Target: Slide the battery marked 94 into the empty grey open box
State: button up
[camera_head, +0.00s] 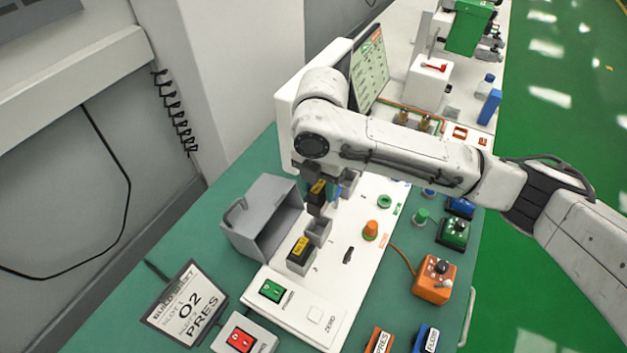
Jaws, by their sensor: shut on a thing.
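My gripper (316,182) hangs down at the end of my white arm and is shut on a dark battery (318,190) with a yellow label. The number on the label is too small to read. The battery is upright, just above and behind a small grey open box (319,232) on the white panel; I cannot tell whether it touches the box. That box looks empty. Another small grey box (349,178) is behind, partly hidden by my gripper. A second yellow-labelled battery (299,246) sits in a box nearer the front.
A large grey open case (262,216) with a handle stands close left of my gripper. On the right are an orange knob (370,229), a green control box (453,233) and an orange control box (434,280). A screen (369,68) stands behind my arm.

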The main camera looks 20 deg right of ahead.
aim_at(319, 202)
jog(key=shift+f, duration=0.1)
jog(key=shift+d+f+b, duration=0.1)
jog(key=shift+f+b, duration=1.9)
jog(key=shift+f, duration=0.85)
jog(key=shift+f+b, duration=1.7)
jog(key=shift+f, duration=1.3)
jog(key=o, duration=0.9)
jog(key=shift+o, duration=0.2)
notch_tip(319, 202, up, 11)
jog(key=shift+f+b, duration=0.15)
jog(key=shift+b, duration=0.15)
